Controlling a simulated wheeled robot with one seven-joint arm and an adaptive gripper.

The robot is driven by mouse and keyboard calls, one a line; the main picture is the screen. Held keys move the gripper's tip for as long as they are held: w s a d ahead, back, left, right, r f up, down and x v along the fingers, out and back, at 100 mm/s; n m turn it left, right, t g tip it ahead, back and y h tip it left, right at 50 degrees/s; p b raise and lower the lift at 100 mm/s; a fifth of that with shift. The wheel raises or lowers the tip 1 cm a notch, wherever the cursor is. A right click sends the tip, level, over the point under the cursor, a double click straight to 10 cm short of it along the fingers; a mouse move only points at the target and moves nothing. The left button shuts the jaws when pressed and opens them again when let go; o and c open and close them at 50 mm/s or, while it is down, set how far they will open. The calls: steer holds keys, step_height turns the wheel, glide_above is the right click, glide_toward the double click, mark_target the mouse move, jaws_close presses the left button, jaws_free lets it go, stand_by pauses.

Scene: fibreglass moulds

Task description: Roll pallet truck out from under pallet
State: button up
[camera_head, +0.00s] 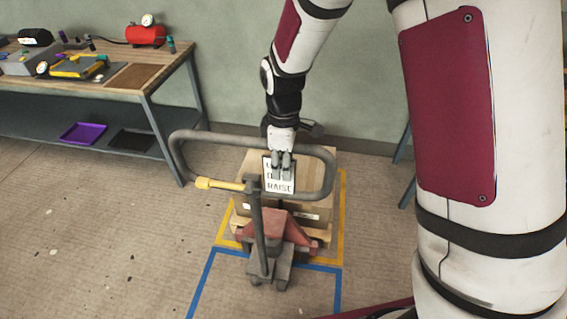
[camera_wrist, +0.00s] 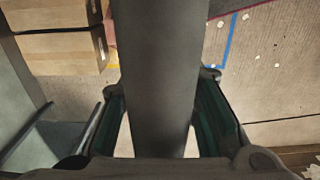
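The pallet truck has a grey loop handle (camera_head: 188,143) with a yellow lever (camera_head: 218,185), a dark upright shaft and a red body (camera_head: 278,226) at the near end of the wooden pallet (camera_head: 240,230). Its forks are hidden beneath the load. A white sign (camera_head: 281,176) with black letters, partly covered, hangs inside the loop. My gripper (camera_head: 282,160) is at the top bar of the handle. In the wrist view the grey bar (camera_wrist: 160,70) runs between the two fingers, with thin gaps showing beside the pads, so it looks open around the bar.
Cardboard boxes (camera_wrist: 58,50) sit on the pallet, inside yellow floor tape (camera_head: 343,205). Blue tape (camera_head: 200,280) marks an area on the near side. A workbench (camera_head: 120,85) with tools stands left. The floor at the left front (camera_head: 100,240) is clear apart from small scraps.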

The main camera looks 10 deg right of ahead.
steer(key=shift+c, duration=0.6)
jaws_close()
